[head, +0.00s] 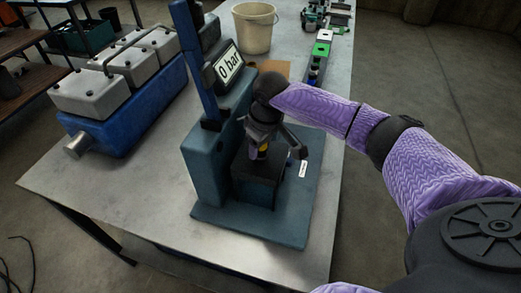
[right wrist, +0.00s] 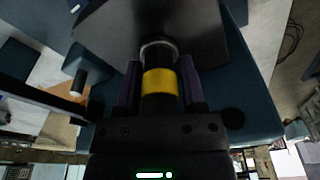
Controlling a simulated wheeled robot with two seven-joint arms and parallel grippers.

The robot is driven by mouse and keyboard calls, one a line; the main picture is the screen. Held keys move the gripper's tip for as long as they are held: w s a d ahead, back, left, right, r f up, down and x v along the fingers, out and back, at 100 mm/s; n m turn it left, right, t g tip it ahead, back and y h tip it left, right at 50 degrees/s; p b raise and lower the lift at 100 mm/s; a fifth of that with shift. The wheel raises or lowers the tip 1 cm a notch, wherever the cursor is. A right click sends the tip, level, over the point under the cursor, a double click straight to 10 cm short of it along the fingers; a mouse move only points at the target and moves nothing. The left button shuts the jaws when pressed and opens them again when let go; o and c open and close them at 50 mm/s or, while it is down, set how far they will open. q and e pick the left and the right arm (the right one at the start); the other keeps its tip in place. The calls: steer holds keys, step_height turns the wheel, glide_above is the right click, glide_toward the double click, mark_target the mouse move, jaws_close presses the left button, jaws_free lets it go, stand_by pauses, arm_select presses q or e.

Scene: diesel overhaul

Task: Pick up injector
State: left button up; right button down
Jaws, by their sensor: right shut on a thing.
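The injector (right wrist: 160,82) is a dark cylinder with a yellow band and a pale metal ring at its far end. In the head view, a small yellow part of the injector (head: 262,153) shows below my right gripper (head: 262,143), above the dark block of the teal test stand (head: 205,165). In the right wrist view, the two fingers of my right gripper (right wrist: 160,88) are shut on the injector, one on each side. The injector's far end meets the dark block; I cannot tell how deep it sits. My left gripper is out of view.
The stand has a "0 bar" display (head: 229,66) and a blue lever (head: 190,60). A blue engine (head: 130,105) with pale covers is at left. A cream bucket (head: 255,28) and a narrow rack (head: 321,50) stand behind. The bench's front-left corner is clear.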

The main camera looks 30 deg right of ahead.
step_height(320, 180, up, 18)
steer(key=p, duration=0.2)
steer(key=shift+p, duration=0.35)
steer(key=c, duration=1.1)
jaws_free()
steer(key=shift+c, duration=1.2)
jaws_close()
